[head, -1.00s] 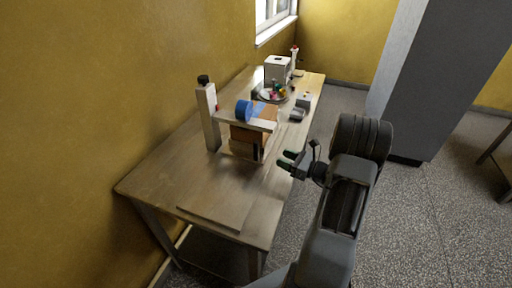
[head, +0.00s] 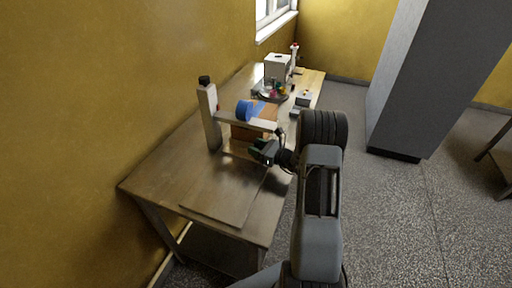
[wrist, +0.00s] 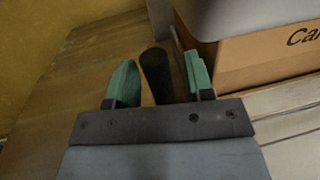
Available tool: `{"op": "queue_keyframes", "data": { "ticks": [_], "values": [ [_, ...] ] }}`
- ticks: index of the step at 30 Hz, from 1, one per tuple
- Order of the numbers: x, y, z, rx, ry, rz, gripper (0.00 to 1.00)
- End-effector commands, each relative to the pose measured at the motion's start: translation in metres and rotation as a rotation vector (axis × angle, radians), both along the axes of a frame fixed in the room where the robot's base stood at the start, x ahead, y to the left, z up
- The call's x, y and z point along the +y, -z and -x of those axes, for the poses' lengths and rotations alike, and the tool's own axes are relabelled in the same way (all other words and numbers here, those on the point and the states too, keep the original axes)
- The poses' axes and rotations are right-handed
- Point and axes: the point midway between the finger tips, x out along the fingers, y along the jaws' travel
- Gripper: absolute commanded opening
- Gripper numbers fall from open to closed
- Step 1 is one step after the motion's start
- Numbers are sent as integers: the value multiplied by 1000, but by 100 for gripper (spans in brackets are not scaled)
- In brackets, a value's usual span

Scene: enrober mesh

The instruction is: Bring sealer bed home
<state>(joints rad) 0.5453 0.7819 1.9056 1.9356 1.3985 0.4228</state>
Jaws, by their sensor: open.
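The sealer stands on the wooden table, with an upright post (head: 209,117) capped in black, a pale crossbar (head: 245,122) and a blue tape roll (head: 243,110). An orange-brown carton (head: 240,133) sits under the crossbar; its printed side shows in the wrist view (wrist: 258,57). A pale slatted surface (wrist: 290,125), seemingly the sealer bed, lies below the carton. My gripper (head: 262,150) is at the front of the sealer and hides part of it. In the wrist view, the open green fingers (wrist: 160,82) stand either side of a dark upright handle (wrist: 155,72), apparently without gripping it.
The table (head: 160,165) has a flat board (head: 215,203) at its near end. Behind the sealer are a round tray (head: 262,96) of colourful items, a white box (head: 277,66) and a small grey device (head: 303,98). The yellow wall borders the table's left side.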

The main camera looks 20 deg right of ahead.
Motion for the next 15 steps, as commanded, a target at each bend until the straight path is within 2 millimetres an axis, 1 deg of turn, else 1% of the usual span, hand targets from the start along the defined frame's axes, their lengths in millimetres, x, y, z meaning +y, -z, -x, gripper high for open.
{"op": "queue_keyframes", "data": {
  "ticks": [5, 15],
  "values": [
    [0, 0, 0, 0, 0, 0, 48],
    [0, 0, 0, -1, -1, 1, 15]
  ]
}}
